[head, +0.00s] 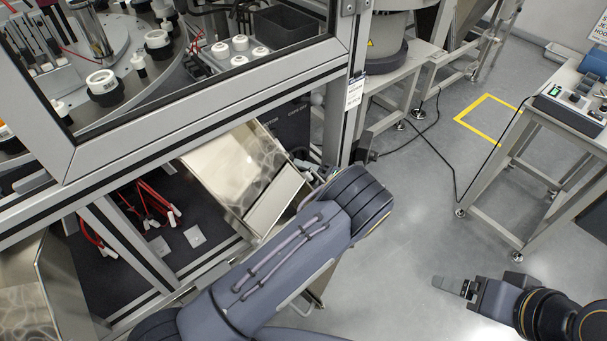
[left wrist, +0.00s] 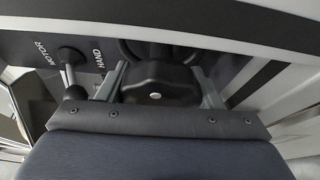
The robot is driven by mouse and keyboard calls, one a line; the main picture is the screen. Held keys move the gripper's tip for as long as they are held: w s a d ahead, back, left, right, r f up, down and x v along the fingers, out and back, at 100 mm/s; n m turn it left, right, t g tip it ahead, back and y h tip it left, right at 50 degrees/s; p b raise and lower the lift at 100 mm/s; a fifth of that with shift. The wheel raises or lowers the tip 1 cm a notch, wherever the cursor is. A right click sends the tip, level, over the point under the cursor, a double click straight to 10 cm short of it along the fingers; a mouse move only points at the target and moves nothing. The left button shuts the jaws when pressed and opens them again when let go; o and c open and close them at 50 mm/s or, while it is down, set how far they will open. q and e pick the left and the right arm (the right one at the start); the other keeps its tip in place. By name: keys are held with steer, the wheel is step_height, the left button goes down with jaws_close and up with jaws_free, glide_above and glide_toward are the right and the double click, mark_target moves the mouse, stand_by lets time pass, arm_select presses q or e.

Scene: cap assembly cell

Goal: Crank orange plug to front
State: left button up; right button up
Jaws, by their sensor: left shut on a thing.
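In the left wrist view, the fingers of my left gripper (left wrist: 158,88) stand on either side of a rounded black handle (left wrist: 158,72) with a pale dot, and are shut on it. In the head view my left arm covers most of this gripper and the handle. A turntable (head: 120,92) behind the frame window, at top left, carries several black holders with white parts. A small bit of orange (head: 4,130) shows at the left edge, cut off; I cannot tell whether it is the plug. My right gripper (head: 455,287) is over open floor, its finger gap not visible.
A lever with a black knob (left wrist: 69,54) stands beside the handle, by the labels MOTOR and HAND. The cell's metal frame (head: 215,108) and a shiny chute (head: 240,170) are close to my left arm. A control-box table (head: 530,125) stands right.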

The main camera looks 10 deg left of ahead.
arm_select(q)
steer(key=m, duration=0.2)
steer(key=m+t+y, duration=0.1)
steer(key=m, duration=0.1)
steer(key=shift+m+y+b, duration=0.3)
steer(key=shift+d+r+m+t+y, duration=0.15)
steer(key=shift+m+t, duration=0.25)
steer(key=shift+m, duration=0.7)
steer(key=shift+a+r+m+t+y, duration=0.1)
steer(key=shift+m+t+y, duration=0.25)
steer(key=shift+m, duration=0.75)
steer(key=shift+t, duration=0.25)
steer(key=o, duration=1)
steer(key=shift+s+d+f+b, duration=0.1)
steer(key=shift+d+f+b, duration=0.15)
steer(key=shift+d+b, duration=0.2)
steer(key=s+d, duration=0.1)
steer(key=d, duration=0.3)
steer(key=s+d+p, duration=0.1)
steer(key=s+d, duration=0.1)
steer(key=d, duration=0.2)
steer(key=s+d+p, duration=0.1)
steer(key=s+d, duration=0.1)
steer(key=d, duration=0.3)
steer(key=shift+f, duration=0.15)
